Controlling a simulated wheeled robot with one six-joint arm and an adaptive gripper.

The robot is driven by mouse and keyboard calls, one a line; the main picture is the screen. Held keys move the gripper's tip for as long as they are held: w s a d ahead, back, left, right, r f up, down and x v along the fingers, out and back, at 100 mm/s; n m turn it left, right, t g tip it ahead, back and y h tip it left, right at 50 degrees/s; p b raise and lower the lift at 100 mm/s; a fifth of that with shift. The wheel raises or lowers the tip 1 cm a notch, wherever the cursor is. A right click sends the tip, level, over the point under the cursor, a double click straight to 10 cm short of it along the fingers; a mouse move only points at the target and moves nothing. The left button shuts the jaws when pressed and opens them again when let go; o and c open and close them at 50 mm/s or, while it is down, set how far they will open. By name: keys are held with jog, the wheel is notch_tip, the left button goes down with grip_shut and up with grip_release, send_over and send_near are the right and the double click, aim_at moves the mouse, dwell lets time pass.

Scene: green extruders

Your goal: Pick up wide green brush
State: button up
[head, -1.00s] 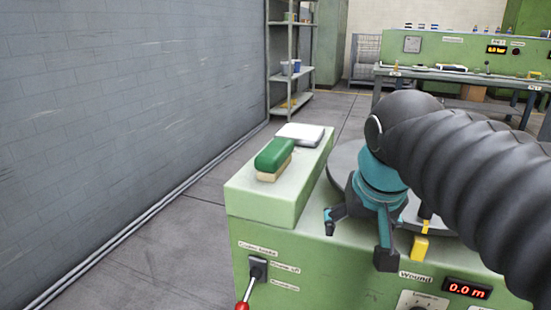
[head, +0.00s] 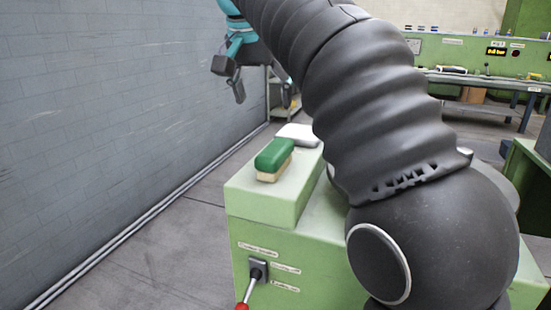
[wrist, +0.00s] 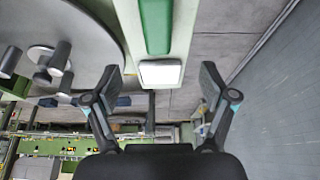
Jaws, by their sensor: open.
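The wide green brush (head: 274,156), with a green top and a pale tan lower part, lies on the raised light green ledge (head: 258,205) of the machine. In the wrist view the green top of the brush (wrist: 155,25) shows at the upper middle, cut by the frame edge. My gripper (head: 229,78) is open and empty, high up, above and left of the brush in the head view. In the wrist view its fingers (wrist: 161,80) are spread wide, with nothing between them at close range.
A white block-like item (head: 298,134) lies just behind the brush; it also shows in the wrist view (wrist: 161,72). A grey wall (head: 110,120) runs along the left. A lever (head: 250,285) with a red knob sticks out of the machine's front. Shelves stand behind.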

aim_at(275, 147)
jog(key=b+x, duration=0.2)
jog(key=x, duration=0.6)
jog(key=shift+w+f+b, duration=0.1)
jog(key=shift+f+b, duration=0.1)
jog(key=shift+b, duration=0.15)
jog(key=x, duration=0.1)
jog(key=b+x, duration=0.1)
jog(key=x, duration=0.2)
jog(key=shift+d, duration=0.3)
jog(key=shift+w+f, duration=0.2)
jog(key=shift+f, duration=0.35)
jog(key=shift+f, duration=0.2)
jog(key=shift+c, duration=0.2)
jog(key=c, duration=1.4)
